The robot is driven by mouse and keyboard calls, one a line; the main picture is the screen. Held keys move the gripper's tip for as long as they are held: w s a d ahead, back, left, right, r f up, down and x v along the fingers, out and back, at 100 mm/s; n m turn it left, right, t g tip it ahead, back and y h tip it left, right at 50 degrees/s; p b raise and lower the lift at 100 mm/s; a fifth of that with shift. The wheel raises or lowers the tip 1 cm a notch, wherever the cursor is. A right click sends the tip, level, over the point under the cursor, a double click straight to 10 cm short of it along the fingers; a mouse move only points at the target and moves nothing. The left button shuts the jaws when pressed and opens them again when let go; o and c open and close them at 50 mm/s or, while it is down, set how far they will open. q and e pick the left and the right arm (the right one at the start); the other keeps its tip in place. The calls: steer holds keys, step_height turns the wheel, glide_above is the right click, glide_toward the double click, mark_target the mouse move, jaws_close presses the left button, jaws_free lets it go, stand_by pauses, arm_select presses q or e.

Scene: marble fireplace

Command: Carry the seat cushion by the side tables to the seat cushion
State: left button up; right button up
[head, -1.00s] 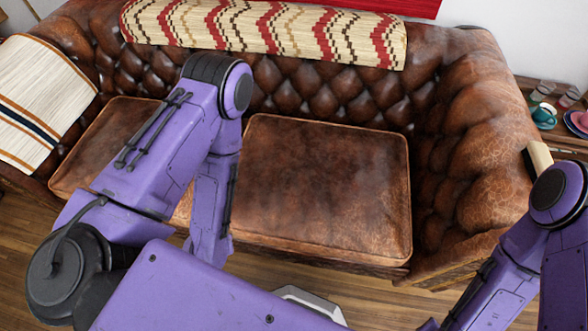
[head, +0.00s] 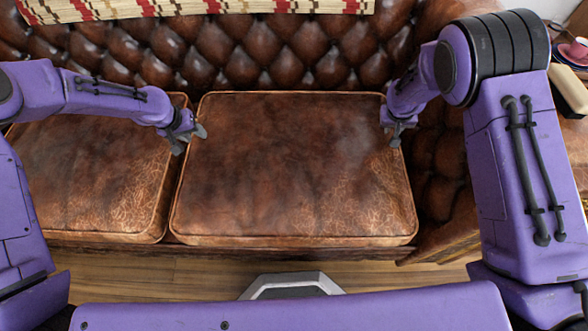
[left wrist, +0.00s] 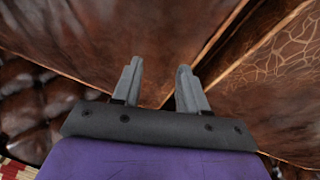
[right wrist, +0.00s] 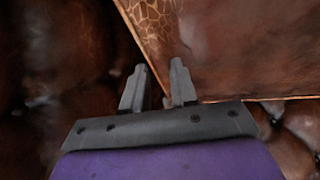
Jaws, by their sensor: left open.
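The brown leather seat cushion by the side tables (head: 295,165) lies flat on the sofa's right side. It also shows in the left wrist view (left wrist: 130,35) and the right wrist view (right wrist: 240,50). The other seat cushion (head: 85,185) lies beside it to the left, and in the left wrist view (left wrist: 280,95). My left gripper (head: 190,134) is open and empty near the right cushion's left edge, by the gap between the cushions. My right gripper (head: 393,138) is near that cushion's right edge, fingers apart (right wrist: 158,65). Whether either touches the cushion is unclear.
The tufted sofa back (head: 270,50) rises behind the cushions, with a patterned throw (head: 200,6) over it. The right armrest (head: 435,165) stands close to my right gripper. A pale block (head: 568,88) and a pink cup (head: 573,52) are at the far right. Wooden floor lies in front.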

mark_target(184, 157)
arm_select(q)
steer(key=s+a+r+m+g+y, duration=0.2)
steer(key=a+g, duration=0.1)
steer(key=a, duration=0.2)
steer(key=shift+a+r, duration=0.3)
arm_select(e)
steer(key=r+g, duration=0.1)
steer(key=s+r+g, duration=0.1)
steer(key=d+r+n+g, duration=0.1)
steer(key=shift+s+d+r+g+h, duration=0.1)
steer(key=shift+s+r+g+h, duration=0.2)
steer(key=shift+h, duration=0.1)
steer(key=shift+f, duration=0.1)
arm_select(q)
step_height(184, 157, down, 11)
steer(key=shift+w+r, duration=0.1)
steer(key=shift+r, duration=0.05)
arm_select(e)
steer(key=x, duration=1)
steer(key=shift+d+f, duration=0.15)
steer(key=shift+f, duration=0.1)
arm_select(q)
steer(key=c, duration=0.7)
arm_select(e)
jaws_close()
arm_select(q)
jaws_close()
